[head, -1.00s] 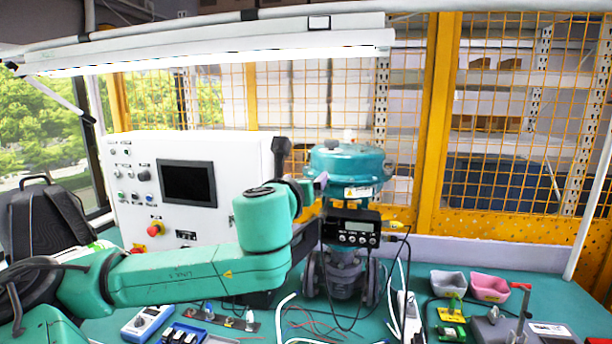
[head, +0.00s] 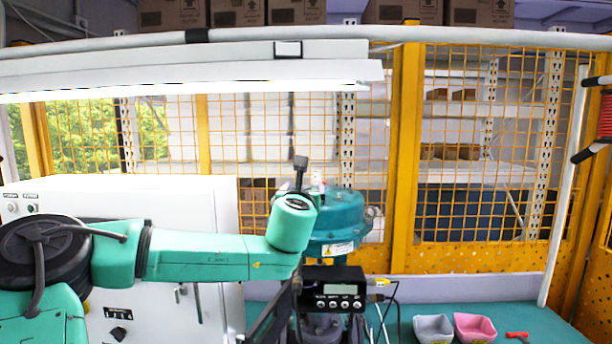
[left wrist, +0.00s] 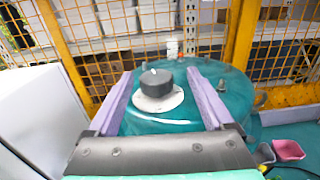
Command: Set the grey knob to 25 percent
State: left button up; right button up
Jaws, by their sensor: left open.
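The grey knob (left wrist: 157,82) sits on a round white dial plate (left wrist: 158,101) on top of the teal valve housing (left wrist: 222,85), in the left wrist view. My left gripper (left wrist: 160,73) is open, with one pale purple finger on each side of the knob and visible gaps between. I cannot tell how high the fingertips are above the knob. In the head view the teal housing (head: 340,212) stands behind my left arm, which hides the knob and most of the gripper. The knob's setting is not readable. My right gripper is not in view.
A black display box with buttons (head: 334,290) is on the valve's front. A white control cabinet (head: 215,225) stands left. A grey bin (head: 433,329) and a pink bin (head: 475,328) are on the teal table at right. Yellow mesh fencing (head: 480,150) closes the back.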

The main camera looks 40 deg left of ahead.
pick_arm(q)
jog(key=x, duration=0.3)
jog(key=p+x, duration=0.1)
jog(key=x, duration=0.1)
jog(key=shift+a+f, duration=0.35)
jog(key=shift+a, duration=0.15)
jog(key=shift+s+a+r, duration=0.15)
jog(key=shift+r, duration=0.15)
jog(key=shift+s+r, duration=0.1)
jog(key=shift+r, duration=0.05)
jog(key=shift+d, duration=0.3)
jog(key=shift+w+f, duration=0.2)
jog(key=shift+w, duration=0.25)
jog(key=shift+w+a+f, duration=0.1)
jog(key=shift+w+f, duration=0.05)
jog(key=shift+w, duration=0.1)
jog(key=shift+c, duration=0.9)
jog(key=shift+s+a, duration=0.1)
jog(key=shift+a, duration=0.05)
grip_shut()
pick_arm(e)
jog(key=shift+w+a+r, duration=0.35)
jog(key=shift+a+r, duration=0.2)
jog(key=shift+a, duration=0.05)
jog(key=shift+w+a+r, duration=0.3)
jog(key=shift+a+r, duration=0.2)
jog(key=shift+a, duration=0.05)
